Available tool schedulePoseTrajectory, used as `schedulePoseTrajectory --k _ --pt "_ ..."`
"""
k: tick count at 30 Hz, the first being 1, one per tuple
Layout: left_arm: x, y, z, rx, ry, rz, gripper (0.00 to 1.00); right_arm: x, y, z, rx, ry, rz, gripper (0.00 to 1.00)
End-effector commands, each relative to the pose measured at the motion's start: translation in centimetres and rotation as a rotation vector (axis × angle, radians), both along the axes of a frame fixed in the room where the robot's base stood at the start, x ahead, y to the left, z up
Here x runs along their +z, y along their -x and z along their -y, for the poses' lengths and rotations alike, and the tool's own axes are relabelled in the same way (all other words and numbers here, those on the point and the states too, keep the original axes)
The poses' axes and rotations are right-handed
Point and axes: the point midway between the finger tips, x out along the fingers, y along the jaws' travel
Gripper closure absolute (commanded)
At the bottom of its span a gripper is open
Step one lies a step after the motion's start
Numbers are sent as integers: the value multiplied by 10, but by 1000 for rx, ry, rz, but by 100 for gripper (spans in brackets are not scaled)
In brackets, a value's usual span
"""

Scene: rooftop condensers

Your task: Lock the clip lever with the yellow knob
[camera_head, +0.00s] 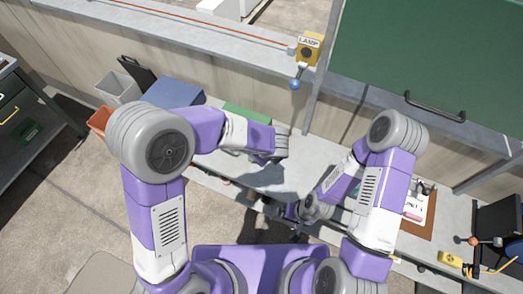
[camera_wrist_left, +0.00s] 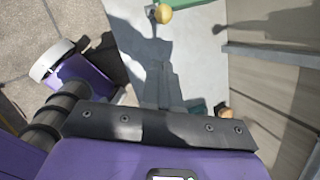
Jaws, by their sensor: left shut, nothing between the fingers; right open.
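A yellow knob (camera_wrist_left: 163,14) shows at the top of the left wrist view, over the pale bench top. How its clip lever is set cannot be made out. My left gripper (camera_wrist_left: 164,96) is shut and empty, below the knob in that picture and apart from it. In the head view the left forearm reaches over the bench and hides the fingers and this knob. My right gripper (camera_head: 283,211) is open near the bench's front edge, partly hidden by its own arm and small in view.
A yellow lamp box (camera_head: 306,50) with a blue-knobbed lever stands on the wall. A blue box (camera_head: 173,92) and a green item (camera_head: 247,114) lie at the bench's back left. An orange knob (camera_head: 473,241) is at far right. A green panel (camera_head: 430,55) hangs above.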

Motion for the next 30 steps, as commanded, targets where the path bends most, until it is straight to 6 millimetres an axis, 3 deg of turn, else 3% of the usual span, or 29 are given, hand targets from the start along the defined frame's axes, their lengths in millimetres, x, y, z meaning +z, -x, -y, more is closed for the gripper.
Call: schedulePoseTrajectory --k 3,9,30 --pt "18 9 4 -1 0 1 100 3 0 0 0 0 0 0" --pt "30 16 7 -2 -1 -2 100 4 0 0 0 0 0 0" --pt "31 17 7 -2 -1 -2 100 3 0 0 0 0 0 0"
